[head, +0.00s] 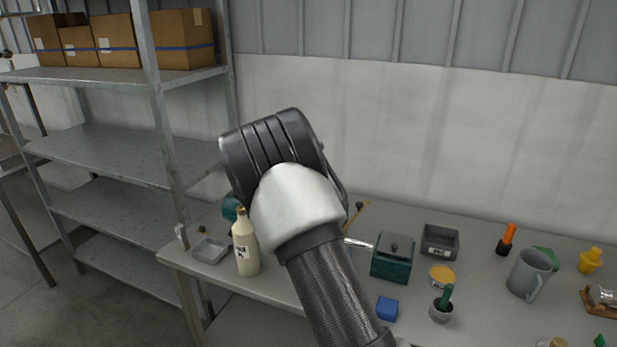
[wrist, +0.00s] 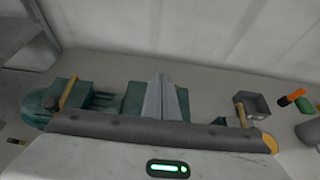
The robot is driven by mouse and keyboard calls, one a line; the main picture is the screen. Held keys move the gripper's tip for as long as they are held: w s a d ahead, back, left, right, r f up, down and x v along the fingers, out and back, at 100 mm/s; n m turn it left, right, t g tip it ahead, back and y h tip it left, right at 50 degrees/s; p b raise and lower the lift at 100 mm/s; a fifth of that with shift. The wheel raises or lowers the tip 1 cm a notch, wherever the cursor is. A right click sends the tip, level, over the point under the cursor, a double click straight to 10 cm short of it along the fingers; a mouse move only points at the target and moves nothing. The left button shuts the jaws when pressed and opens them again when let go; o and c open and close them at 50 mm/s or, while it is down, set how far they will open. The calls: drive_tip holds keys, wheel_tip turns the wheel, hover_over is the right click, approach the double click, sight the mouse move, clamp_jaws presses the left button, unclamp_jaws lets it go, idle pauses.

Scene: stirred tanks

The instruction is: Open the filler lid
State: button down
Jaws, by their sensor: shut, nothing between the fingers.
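A teal machine (head: 230,207) stands on the bench, mostly hidden behind my arm in the head view. In the wrist view its teal body (wrist: 45,101) shows at the left, with a wooden lever and a dark knob. A second teal block (wrist: 133,103) lies behind my fingers. A dark green box with a knobbed lid (head: 392,258) stands right of my arm, its lid down. I cannot tell which part is the filler lid. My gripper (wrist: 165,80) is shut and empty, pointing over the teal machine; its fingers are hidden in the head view.
A cream bottle (head: 245,247) and a grey tray (head: 209,250) stand at the bench's left. A grey bin (head: 440,242), yellow dish (head: 442,275), blue cube (head: 387,308) and grey mug (head: 528,274) stand to the right. Metal shelving (head: 140,150) rises at left.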

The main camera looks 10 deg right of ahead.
drive_tip(key=b+v, duration=0.2)
drive_tip(key=v, duration=1.5)
drive_tip(key=s+d+r+m+g+y, duration=0.15)
drive_tip(key=s+d+m, duration=0.25)
drive_tip(key=s+m, duration=0.4)
drive_tip(key=s+d+r+m+g, duration=0.2)
drive_tip(key=s+d+m+g, duration=0.15)
drive_tip(key=s+m, duration=0.45)
drive_tip(key=s+a+m+y, duration=0.3)
drive_tip(key=s+m, duration=0.3)
drive_tip(key=s, duration=0.5)
drive_tip(key=s+a+f+m+y, duration=0.1)
drive_tip(key=s+a+m+y, duration=0.2)
drive_tip(key=s+m, duration=0.3)
drive_tip(key=s, duration=0.5)
drive_tip(key=shift+a+f+m+p, duration=0.2)
drive_tip(key=shift+a+m+p, duration=0.15)
drive_tip(key=shift+a+m, duration=0.05)
